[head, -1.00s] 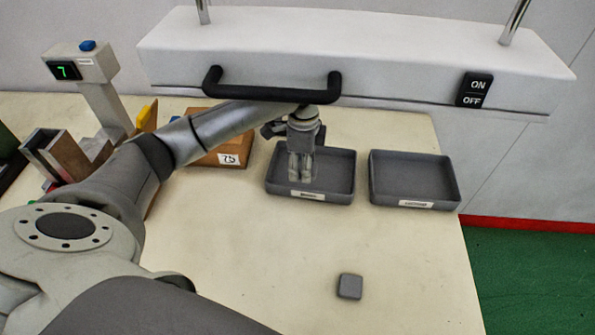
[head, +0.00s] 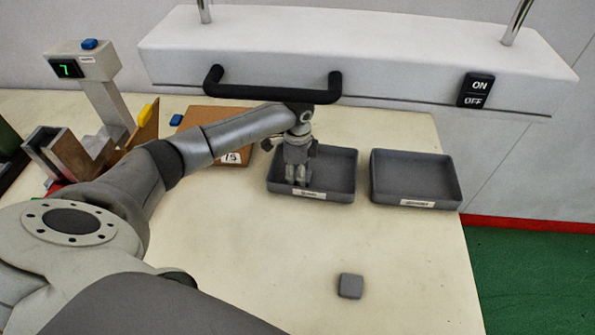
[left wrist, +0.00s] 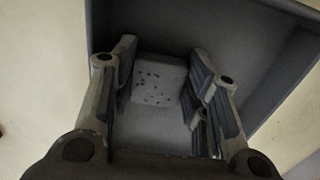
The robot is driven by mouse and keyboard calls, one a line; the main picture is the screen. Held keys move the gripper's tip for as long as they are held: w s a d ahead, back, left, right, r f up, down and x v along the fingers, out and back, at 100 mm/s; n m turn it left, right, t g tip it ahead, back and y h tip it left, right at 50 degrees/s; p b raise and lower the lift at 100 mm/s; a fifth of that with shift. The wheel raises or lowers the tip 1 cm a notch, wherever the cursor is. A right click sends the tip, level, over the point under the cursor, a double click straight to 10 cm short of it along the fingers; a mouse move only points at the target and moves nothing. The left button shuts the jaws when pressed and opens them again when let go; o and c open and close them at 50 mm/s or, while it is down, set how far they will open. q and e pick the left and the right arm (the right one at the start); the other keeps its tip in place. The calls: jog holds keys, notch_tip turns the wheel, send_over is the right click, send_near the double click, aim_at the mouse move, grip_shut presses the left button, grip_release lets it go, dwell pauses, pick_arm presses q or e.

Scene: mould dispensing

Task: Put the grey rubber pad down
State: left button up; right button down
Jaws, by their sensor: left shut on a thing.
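My left gripper (head: 298,180) is inside the left grey tray (head: 342,195), at its left front part. In the left wrist view the left gripper (left wrist: 163,100) is shut on a grey rubber pad (left wrist: 158,80) with a dark-speckled face, which shows between the fingers. In the head view the fingers hide the pad. Whether the pad touches the tray floor cannot be told. A small grey square block (head: 350,286) lies alone on the table. My right gripper is not in view.
A second grey tray (head: 415,203) stands to the right, with nothing seen in it. A brown box (head: 205,115) and a display post (head: 108,100) stand to the left. The front table is mostly clear.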

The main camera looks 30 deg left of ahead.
pick_arm(q)
jog(key=shift+f, duration=0.1)
jog(key=o, duration=0.7)
jog(key=shift+o, duration=0.2)
notch_tip(320, 180, up, 12)
